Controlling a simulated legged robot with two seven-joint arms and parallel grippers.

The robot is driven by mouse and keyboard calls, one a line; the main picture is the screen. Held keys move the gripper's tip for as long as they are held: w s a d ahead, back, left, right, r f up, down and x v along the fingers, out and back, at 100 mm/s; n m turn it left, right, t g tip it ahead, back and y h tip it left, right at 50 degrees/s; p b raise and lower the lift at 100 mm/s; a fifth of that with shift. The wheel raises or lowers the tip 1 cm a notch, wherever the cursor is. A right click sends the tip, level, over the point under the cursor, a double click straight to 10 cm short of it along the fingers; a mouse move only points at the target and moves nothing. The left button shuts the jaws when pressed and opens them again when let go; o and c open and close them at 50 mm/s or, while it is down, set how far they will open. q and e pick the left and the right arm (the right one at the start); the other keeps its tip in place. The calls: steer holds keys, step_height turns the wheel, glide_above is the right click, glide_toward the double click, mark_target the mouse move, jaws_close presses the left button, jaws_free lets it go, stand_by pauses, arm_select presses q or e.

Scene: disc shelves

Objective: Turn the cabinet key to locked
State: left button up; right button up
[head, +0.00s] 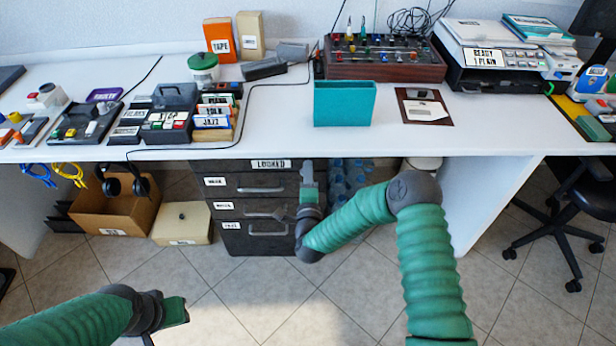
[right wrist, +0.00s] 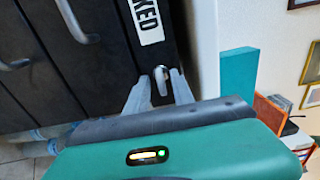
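The dark drawer cabinet (head: 228,200) stands under the desk, with a "LOCKED" label (head: 271,164) on its top strip. The label also shows partly in the right wrist view (right wrist: 146,18). A small silver key (right wrist: 160,80) sits in the cabinet front beyond the label's end. My right gripper (right wrist: 161,75) is at the key, its two fingertips on either side of it, apart with narrow gaps; contact is unclear. In the head view my right gripper (head: 308,178) covers the cabinet's upper right corner and hides the key. My left gripper (head: 178,311) is low at left, away from the cabinet; its fingers are unclear.
The white desk (head: 285,130) overhangs the cabinet closely above my right gripper. A teal bin (head: 344,104) stands on the desk. A cardboard box (head: 115,212) and a beige box (head: 182,224) are on the floor left of the cabinet. An office chair (head: 570,205) stands at right.

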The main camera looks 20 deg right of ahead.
steer(key=b+v, duration=0.1)
steer(key=v, duration=1.5)
steer(key=shift+s, duration=0.4)
steer(key=shift+a, duration=0.1)
